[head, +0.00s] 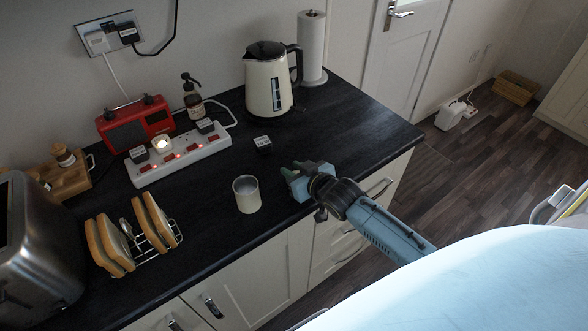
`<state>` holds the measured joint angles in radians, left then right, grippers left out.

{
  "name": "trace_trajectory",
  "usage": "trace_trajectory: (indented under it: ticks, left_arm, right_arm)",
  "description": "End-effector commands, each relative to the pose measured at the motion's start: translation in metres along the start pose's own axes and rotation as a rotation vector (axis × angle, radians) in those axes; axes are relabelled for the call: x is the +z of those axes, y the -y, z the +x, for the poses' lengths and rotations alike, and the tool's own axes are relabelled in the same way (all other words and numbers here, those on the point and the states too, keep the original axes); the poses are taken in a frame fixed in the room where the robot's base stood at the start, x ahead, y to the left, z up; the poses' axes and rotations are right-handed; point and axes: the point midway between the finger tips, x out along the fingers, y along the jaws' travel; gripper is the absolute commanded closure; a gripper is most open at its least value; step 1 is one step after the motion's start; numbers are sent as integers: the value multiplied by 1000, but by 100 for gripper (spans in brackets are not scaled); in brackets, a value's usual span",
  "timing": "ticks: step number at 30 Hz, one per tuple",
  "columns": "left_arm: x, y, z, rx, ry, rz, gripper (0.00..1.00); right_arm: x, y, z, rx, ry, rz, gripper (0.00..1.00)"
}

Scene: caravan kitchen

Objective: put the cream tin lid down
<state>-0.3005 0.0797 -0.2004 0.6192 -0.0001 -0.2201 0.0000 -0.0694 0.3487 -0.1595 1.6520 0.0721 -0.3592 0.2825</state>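An open cream tin (247,195) stands upright on the dark counter, with its inside visible from above. My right gripper (292,176) is just to the right of the tin, low over the counter near its front edge, apart from the tin. Its blue-grey fingers point left. I cannot tell whether they are open or shut, or whether they hold anything. I cannot make out the cream tin lid. My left gripper is not in view.
A kettle (269,84), power strip (178,153), red radio (136,124), toast rack (151,252) and toaster (38,250) stand around. The counter (358,132) is clear at right.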

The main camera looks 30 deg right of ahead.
Motion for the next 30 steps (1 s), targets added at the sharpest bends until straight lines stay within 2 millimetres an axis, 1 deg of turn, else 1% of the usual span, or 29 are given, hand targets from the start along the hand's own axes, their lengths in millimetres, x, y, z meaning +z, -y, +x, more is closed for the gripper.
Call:
trace_trajectory:
  ticks: [1,2,11,12,14,17,24,27,30]
  left_arm:
    - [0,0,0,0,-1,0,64]
    - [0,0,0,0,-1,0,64]
    - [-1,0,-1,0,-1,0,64]
    - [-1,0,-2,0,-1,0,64]
    - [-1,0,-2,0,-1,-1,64]
    - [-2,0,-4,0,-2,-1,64]
    - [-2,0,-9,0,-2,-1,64]
    - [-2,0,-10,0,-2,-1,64]
    - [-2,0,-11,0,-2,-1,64]
  right_arm:
    - [0,0,0,0,0,0,68]
    - [0,0,0,0,0,0,64]
    - [-2,0,-1,0,-1,0,64]
    - [-4,0,-2,0,-1,0,64]
    - [-2,0,-7,0,1,0,64]
    - [-2,0,-21,-1,2,1,64]
    - [-2,0,-71,-1,3,0,64]
    - [-2,0,-90,0,3,0,64]
    - [-2,0,-104,0,2,0,64]
